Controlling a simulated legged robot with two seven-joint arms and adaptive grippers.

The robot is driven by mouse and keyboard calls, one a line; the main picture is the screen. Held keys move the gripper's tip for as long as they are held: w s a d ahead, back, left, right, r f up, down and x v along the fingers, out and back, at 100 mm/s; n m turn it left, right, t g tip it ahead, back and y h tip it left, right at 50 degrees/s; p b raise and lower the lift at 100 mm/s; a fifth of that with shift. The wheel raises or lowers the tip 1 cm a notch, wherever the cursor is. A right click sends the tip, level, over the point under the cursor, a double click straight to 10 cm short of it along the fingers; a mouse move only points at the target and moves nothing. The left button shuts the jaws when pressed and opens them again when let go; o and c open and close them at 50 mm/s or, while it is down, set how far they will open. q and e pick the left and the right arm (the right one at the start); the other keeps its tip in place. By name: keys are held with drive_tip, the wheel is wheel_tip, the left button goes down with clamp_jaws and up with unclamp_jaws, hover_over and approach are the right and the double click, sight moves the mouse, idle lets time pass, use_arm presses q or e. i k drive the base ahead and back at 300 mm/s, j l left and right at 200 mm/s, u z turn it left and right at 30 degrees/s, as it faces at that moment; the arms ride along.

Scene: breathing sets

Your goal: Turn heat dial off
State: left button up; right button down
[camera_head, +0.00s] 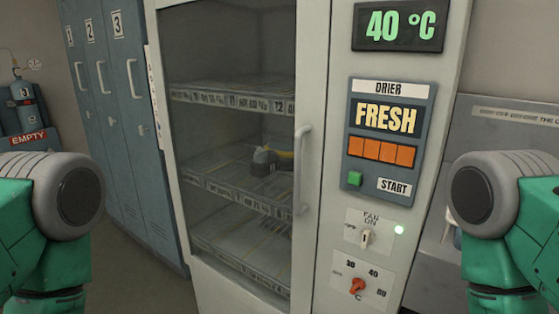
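The heat dial (357,287) is a small orange-red knob low on the drier's front panel. The display (400,25) at the top reads 40 °C in green. My green and grey arm links show at the left and right edges, apart from the panel. Neither gripper is in view.
Above the dial are a fan switch (365,238) marked ON, a lit lamp (399,230) and a green start button (354,179). The drier's glass door (230,150) is shut, its handle (301,170) sticking out. Blue lockers (110,90) stand left. A grey unit (510,125) stands right.

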sight(359, 285)
drive_tip(key=k+z, duration=0.2)
drive_tip(key=k, duration=0.45)
drive_tip(key=i+j+z, duration=0.75)
drive_tip(key=j+z, duration=0.25)
drive_tip(key=j, duration=0.15)
drive_tip(key=u, duration=0.7)
